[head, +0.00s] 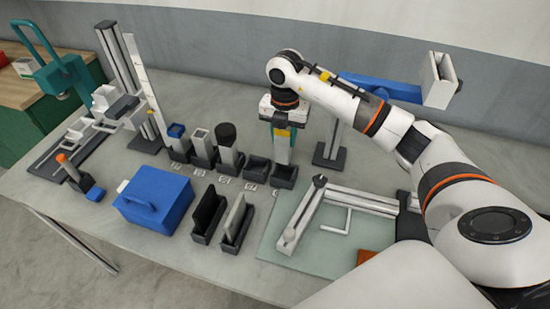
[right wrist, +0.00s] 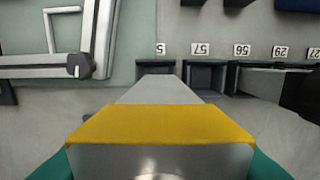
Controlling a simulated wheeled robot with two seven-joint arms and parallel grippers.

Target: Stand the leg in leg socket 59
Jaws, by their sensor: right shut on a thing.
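My right gripper (head: 283,122) is shut on the leg (head: 281,150), a grey upright bar with a yellow band at its top. In the right wrist view the leg (right wrist: 158,90) runs away from the teal fingers toward a dark socket (right wrist: 155,68). Its label is only partly readable, starting with 5. In the head view the leg's lower end is over or inside the end socket (head: 285,176) of the row; I cannot tell how deep. The socket labelled 57 (right wrist: 204,76) beside it is empty. My left gripper is not in view.
Other sockets hold a black-topped leg (head: 227,137), a hollow light leg (head: 200,140) and a blue-topped leg (head: 177,133). A blue box (head: 152,200), two dark slotted holders and a pale green mat (head: 330,255) with a metal frame lie in front. A dark-based post (head: 330,155) stands right.

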